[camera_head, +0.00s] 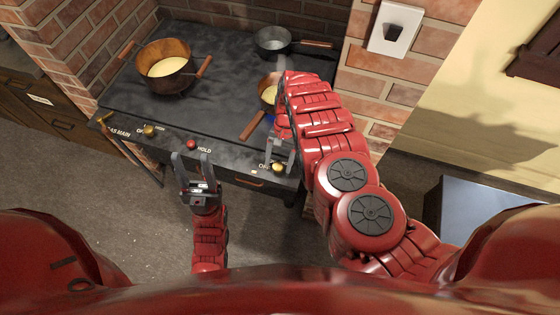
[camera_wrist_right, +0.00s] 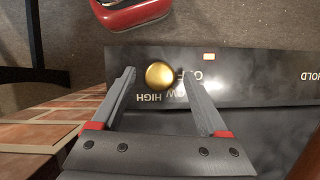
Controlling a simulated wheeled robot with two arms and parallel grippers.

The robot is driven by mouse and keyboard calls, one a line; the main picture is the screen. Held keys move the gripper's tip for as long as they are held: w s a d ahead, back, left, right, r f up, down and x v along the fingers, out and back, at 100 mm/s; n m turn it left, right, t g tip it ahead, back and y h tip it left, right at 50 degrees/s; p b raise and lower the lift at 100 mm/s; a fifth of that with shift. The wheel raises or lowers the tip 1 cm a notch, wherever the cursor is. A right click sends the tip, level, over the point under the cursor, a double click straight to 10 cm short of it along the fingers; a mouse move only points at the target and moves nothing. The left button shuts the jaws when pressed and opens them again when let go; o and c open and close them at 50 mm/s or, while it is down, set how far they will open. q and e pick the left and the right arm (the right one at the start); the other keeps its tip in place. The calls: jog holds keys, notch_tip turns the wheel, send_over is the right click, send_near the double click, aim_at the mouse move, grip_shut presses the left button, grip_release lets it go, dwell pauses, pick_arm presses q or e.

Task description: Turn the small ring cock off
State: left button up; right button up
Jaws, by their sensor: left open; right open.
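The small ring cock is a round brass knob (camera_head: 279,167) at the right end of the stove's front panel. In the right wrist view the knob (camera_wrist_right: 159,75) shows between the fingertips, with a gap on each side, beside OFF, LOW and HIGH lettering. My right gripper (camera_head: 280,155) is open with a finger to either side of it. My left gripper (camera_head: 191,158) is open and empty, in front of the panel near the red HOLD button (camera_head: 191,144). A small pan (camera_head: 268,92) with yellow contents is partly hidden by my right arm; a blue flame shows below it.
A large copper pot (camera_head: 165,69) with yellow contents stands at the back left of the stove, and a grey pan (camera_head: 272,41) at the back right. Another brass knob (camera_head: 149,131) and the gas main lever (camera_head: 106,117) are on the panel's left. Brick walls flank the stove.

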jog(key=shift+f, duration=0.1)
grip_shut()
dwell(0.4)
jog(key=shift+n, duration=0.3)
jog(key=n+b, duration=0.1)
jog(key=n+h+b, duration=0.1)
jog(key=n, duration=0.1)
jog(key=shift+a+f+n+h, duration=0.1)
jog(key=shift+a+n+h, duration=0.05)
jog(key=shift+n+h, duration=0.15)
jog(key=n+h+b, duration=0.1)
jog(key=n, duration=0.3)
jog(key=shift+s+h+b, duration=0.1)
jog(key=shift+h+b, duration=0.3)
jog(key=shift+a+n, duration=0.1)
jog(key=shift+n, duration=0.7)
jog(key=shift+h, duration=0.3)
